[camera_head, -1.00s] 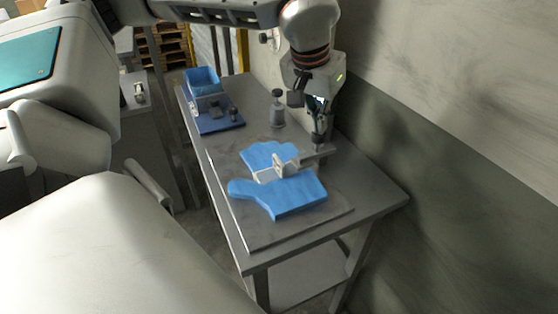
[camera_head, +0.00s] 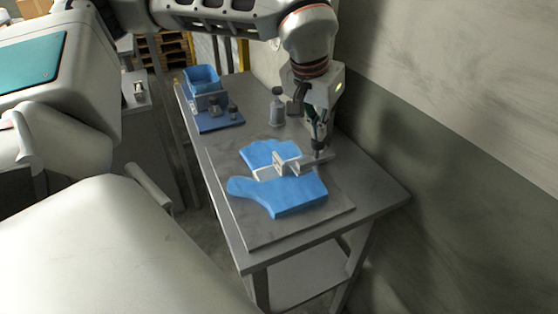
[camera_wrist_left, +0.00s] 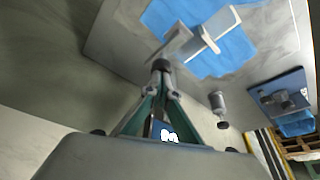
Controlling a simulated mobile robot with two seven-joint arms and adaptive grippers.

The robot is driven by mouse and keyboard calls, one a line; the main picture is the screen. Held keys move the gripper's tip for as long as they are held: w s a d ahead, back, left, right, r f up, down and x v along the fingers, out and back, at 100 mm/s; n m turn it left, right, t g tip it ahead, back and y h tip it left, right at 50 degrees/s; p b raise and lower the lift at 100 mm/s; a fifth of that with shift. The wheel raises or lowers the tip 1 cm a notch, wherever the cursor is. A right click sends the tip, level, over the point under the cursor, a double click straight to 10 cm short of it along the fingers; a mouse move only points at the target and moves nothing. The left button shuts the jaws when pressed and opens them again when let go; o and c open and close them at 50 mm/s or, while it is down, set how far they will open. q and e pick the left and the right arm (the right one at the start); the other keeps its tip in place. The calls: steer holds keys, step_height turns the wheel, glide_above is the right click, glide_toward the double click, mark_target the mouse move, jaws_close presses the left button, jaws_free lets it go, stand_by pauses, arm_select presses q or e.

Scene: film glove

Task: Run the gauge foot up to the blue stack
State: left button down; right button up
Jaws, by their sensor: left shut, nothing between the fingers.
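The blue stack (camera_head: 290,196) of glove-shaped film lies flat on the table; it also shows in the left wrist view (camera_wrist_left: 225,52). A pale grey gauge with an upright plate and a bar (camera_head: 302,164) sits over the middle of the stack, by a white strip. Its plates also show in the left wrist view (camera_wrist_left: 176,46). I cannot tell whether its foot touches the blue film. My left gripper (camera_head: 318,153) points down at the bar's right end, its tips shut and empty, close to or against the bar; the tips show in the left wrist view (camera_wrist_left: 161,66).
A grey bottle (camera_head: 277,108) stands behind the stack. A blue tray (camera_head: 226,124) with small dark parts and a blue bin (camera_head: 203,78) are at the table's far left. A wall (camera_head: 440,150) rises close along the right. The table's front right corner (camera_head: 385,196) is bare.

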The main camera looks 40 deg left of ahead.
mark_target(317, 143)
arm_select(q)
steer(key=shift+f+b, duration=0.8)
steer(key=shift+f, duration=1.2)
arm_select(e)
steer(key=shift+s+f, duration=0.15)
steer(key=shift+f, duration=0.45)
steer(key=shift+s+f, duration=0.15)
steer(key=shift+f, duration=0.4)
arm_select(q)
steer(key=shift+r, duration=0.1)
arm_select(e)
steer(key=shift+r, duration=0.15)
arm_select(q)
step_height(317, 143, up, 3)
steer(key=p, duration=0.3)
steer(key=shift+r, duration=0.1)
step_height(317, 143, up, 4)
steer(key=p, duration=0.3)
steer(key=shift+f, duration=0.25)
steer(key=shift+r+p, duration=1.1)
steer(key=shift+r, duration=0.05)
step_height(317, 143, up, 5)
steer(key=shift+f+p, duration=0.1)
steer(key=shift+p, duration=0.35)
arm_select(e)
step_height(317, 143, up, 7)
steer(key=d, duration=0.2)
steer(key=shift+h, duration=0.4)
steer(key=shift+s, duration=0.1)
